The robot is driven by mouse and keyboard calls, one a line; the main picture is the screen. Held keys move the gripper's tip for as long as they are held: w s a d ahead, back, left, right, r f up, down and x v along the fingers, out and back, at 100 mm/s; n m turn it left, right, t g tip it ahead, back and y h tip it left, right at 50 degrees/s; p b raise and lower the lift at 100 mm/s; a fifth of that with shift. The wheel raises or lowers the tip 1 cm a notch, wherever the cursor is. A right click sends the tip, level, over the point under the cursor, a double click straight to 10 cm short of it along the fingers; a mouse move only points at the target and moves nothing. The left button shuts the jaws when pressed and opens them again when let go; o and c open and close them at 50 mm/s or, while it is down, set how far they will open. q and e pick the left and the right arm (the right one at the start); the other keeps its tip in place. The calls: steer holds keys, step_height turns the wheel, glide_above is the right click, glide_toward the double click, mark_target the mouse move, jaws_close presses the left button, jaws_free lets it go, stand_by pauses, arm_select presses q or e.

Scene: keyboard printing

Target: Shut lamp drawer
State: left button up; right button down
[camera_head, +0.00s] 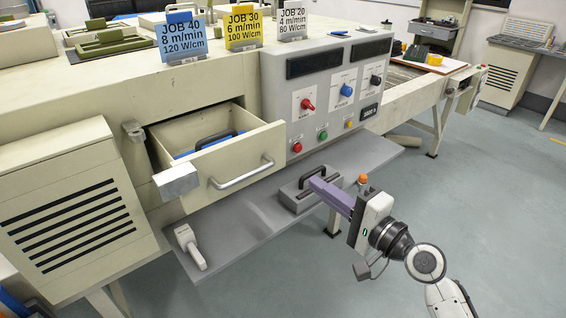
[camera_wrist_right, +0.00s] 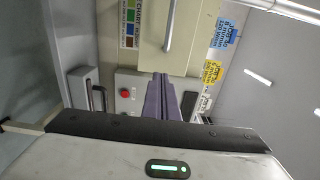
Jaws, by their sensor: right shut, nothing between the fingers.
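The lamp drawer (camera_head: 245,160) is pulled open from the cream machine, with a silver bar handle (camera_head: 242,174) on its front. Inside it, a black handle and something blue show. In the right wrist view, the drawer front (camera_wrist_right: 193,52) and its handle (camera_wrist_right: 170,28) show beyond my fingers. My right gripper (camera_head: 316,183) has purple fingers and is shut and empty. It is to the right of the drawer, apart from it, over the grey shelf in the head view. The fingers also show in the right wrist view (camera_wrist_right: 164,84). My left gripper is not in view.
A grey block (camera_head: 177,181) sits at the drawer's left front corner. A grey shelf (camera_head: 235,222) below holds a black-handled unit (camera_head: 300,195) and a pale handset (camera_head: 189,248). The control panel (camera_head: 325,95) with knobs and buttons stands right of the drawer. Floor at right is clear.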

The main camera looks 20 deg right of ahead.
steer(key=p, duration=0.1)
glide_toward(273, 155)
steer(key=x, duration=0.5)
steer(key=shift+w, duration=0.1)
steer(key=shift+w+a, duration=0.2)
steer(key=shift+w, duration=0.4)
